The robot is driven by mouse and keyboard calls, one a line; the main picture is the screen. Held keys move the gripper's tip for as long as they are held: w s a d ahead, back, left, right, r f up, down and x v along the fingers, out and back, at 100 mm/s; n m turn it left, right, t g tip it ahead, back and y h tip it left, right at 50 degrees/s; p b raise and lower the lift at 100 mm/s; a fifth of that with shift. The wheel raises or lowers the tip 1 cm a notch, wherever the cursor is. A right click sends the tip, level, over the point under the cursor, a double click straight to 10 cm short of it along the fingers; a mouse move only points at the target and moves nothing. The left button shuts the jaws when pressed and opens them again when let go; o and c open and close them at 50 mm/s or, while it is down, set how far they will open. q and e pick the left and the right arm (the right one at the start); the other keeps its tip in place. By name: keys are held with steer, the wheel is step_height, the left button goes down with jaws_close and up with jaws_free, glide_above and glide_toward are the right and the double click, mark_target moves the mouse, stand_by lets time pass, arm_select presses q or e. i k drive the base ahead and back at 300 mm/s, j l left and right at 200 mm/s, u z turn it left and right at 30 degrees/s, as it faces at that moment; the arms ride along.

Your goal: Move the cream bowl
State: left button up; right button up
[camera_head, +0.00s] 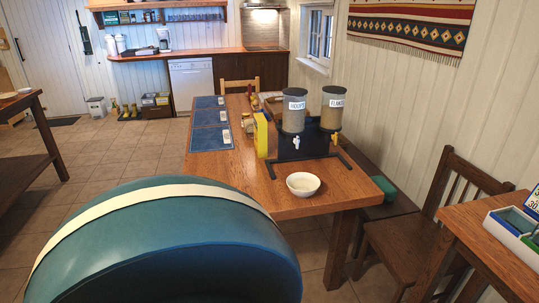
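The cream bowl (302,190) stands upright on the wooden dining table (262,197), close to its near edge. It looks empty, though its inside is small in the view. It is in front of the black dispenser stand (302,148) and apart from it. Neither of my grippers is in view.
Two dispensers, one at left (293,112) and one at right (331,108), and a yellow box (261,134) stand behind the bowl. Blue placemats (210,138) lie at the left. A chair (410,235), a bench (385,207) and a side table (500,262) with a compartment tray (499,232) crowd the right.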

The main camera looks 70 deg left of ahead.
mark_target(303, 185)
steer(key=u, duration=1.85)
steer(key=i+j+z, duration=0.2)
steer(key=z, duration=0.25)
steer(key=j, duration=0.1)
